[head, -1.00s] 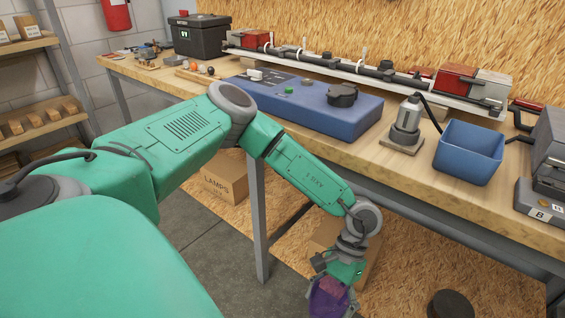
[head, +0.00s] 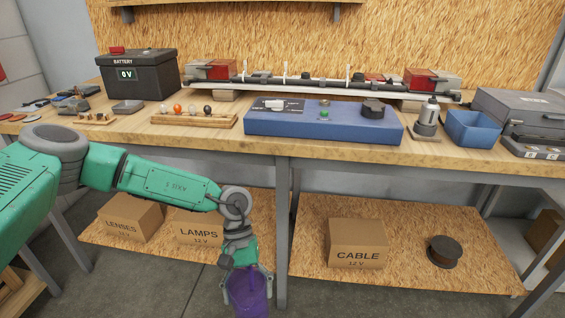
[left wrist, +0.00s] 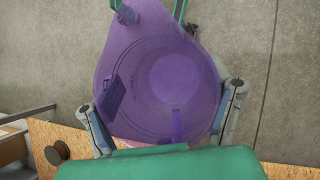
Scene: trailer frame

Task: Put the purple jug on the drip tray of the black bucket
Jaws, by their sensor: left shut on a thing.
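The purple jug (head: 247,294) is a see-through vessel at the bottom of the head view. My left gripper (head: 247,275) is shut on it and holds it in front of the bench, below the tabletop. In the left wrist view the jug (left wrist: 175,80) fills the middle, with its opening toward the camera and its round base showing inside. The two fingers of the left gripper (left wrist: 163,112) press on opposite sides of it. No black bucket or drip tray shows in these frames. My right gripper is not in view.
The workbench (head: 200,138) carries a battery (head: 138,75), a blue panel (head: 330,125), a blue bin (head: 473,128) and a light bar. Its lower shelf holds cardboard boxes (head: 356,244) and a cable spool (head: 444,251). A bench leg (head: 282,225) stands close to the jug's right.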

